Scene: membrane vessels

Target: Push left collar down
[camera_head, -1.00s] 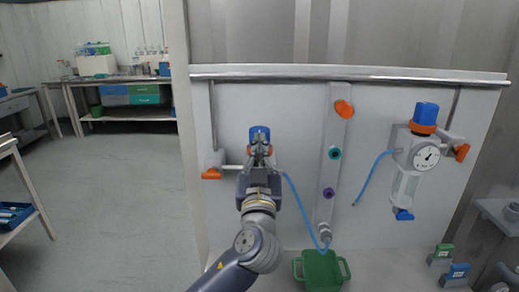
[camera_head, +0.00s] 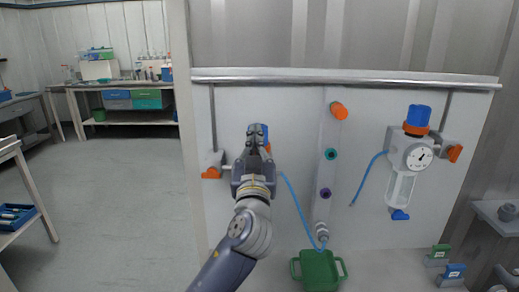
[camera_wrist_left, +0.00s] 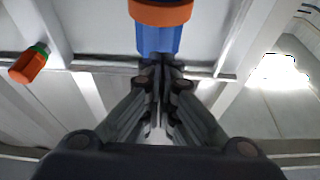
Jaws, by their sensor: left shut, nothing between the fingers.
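The left vessel's blue cap (camera_head: 265,130) and orange collar (camera_head: 268,147) show only as slivers in the head view, behind my left gripper (camera_head: 256,132). The rest of this vessel is hidden by the gripper and wrist. In the left wrist view the orange collar (camera_wrist_left: 160,12) is at the top edge, with the blue cap (camera_wrist_left: 158,38) below it in the picture. My left gripper (camera_wrist_left: 160,68) is shut and empty, its fingertips close to the cap's free end. I cannot tell whether they touch it. My right gripper is not in view.
A right vessel with a blue cap (camera_head: 418,115) and gauge (camera_head: 419,156) hangs on the panel. Between them is a pipe with an orange valve (camera_head: 338,111). A blue hose (camera_head: 295,200) hangs right of my arm, above a green tray (camera_head: 318,270).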

